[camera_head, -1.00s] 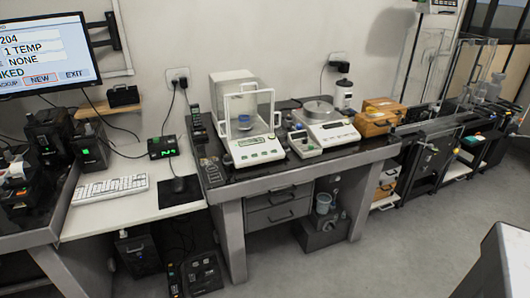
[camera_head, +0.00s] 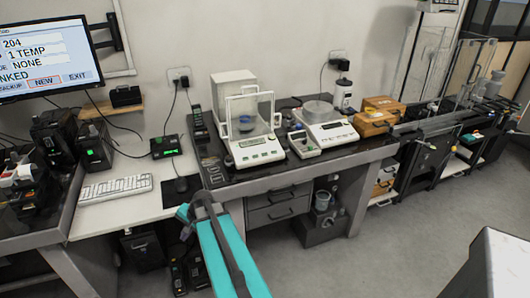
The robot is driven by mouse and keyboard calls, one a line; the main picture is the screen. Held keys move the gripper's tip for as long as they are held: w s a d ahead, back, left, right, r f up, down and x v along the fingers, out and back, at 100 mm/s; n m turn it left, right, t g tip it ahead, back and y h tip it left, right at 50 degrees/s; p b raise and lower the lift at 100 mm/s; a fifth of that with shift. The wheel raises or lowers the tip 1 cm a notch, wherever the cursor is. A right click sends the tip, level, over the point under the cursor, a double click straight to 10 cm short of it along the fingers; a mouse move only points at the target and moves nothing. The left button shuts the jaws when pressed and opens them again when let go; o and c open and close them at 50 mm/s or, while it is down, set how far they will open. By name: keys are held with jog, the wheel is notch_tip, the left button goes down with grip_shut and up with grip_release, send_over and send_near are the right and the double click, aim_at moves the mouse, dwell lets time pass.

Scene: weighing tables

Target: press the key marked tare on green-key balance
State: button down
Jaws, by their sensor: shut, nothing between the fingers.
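The green-key balance (camera_head: 256,155) stands on the dark weighing table (camera_head: 225,184), left of its middle. It is white with a clear draft shield, and its sloped front panel carries small green keys. The key lettering is too small to read, so I cannot tell which key is marked tare. A teal and dark part of my arm rises from the bottom edge to just in front of the table's front left corner. It is apart from the balance in the picture. I cannot make out my gripper's fingers in this view.
A second balance (camera_head: 334,134) with a round pan stands to the right, with a small box (camera_head: 303,146) between the two. A wooden box (camera_head: 371,124) is further right.

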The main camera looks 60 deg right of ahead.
aim_at(265, 154)
jog(key=d+r+m+t, duration=0.1)
jog(key=d+r+m, duration=0.1)
jog(key=d+r, duration=0.3)
jog(key=d+r+m+t+h+p, duration=0.1)
jog(key=d+r, duration=0.5)
jog(key=d+r+m+t+h+p, duration=0.1)
jog(key=d+r+m, duration=0.1)
jog(key=d+r, duration=0.3)
jog(key=shift+w+d+r+m, duration=0.3)
jog(key=shift+w+d, duration=0.05)
jog(key=shift+d, duration=0.15)
jog(key=s+d+r+m+t+h, duration=0.1)
jog(key=s+d+r+m+h, duration=0.1)
jog(key=d, duration=0.5)
jog(key=s+d+r+m+t+h, duration=0.1)
jog(key=s+d+r+m+h, duration=0.1)
jog(key=s+d+r+m, duration=0.2)
jog(key=s+d+r+m+t+h, duration=0.1)
jog(key=s+d+r+m, duration=0.3)
jog(key=s+d+r, duration=0.3)
jog(key=s+d, duration=0.2)
jog(key=d, duration=0.3)
jog(key=shift+d+r+h, duration=0.15)
jog(key=shift+h, duration=0.25)
jog(key=shift+w, duration=0.1)
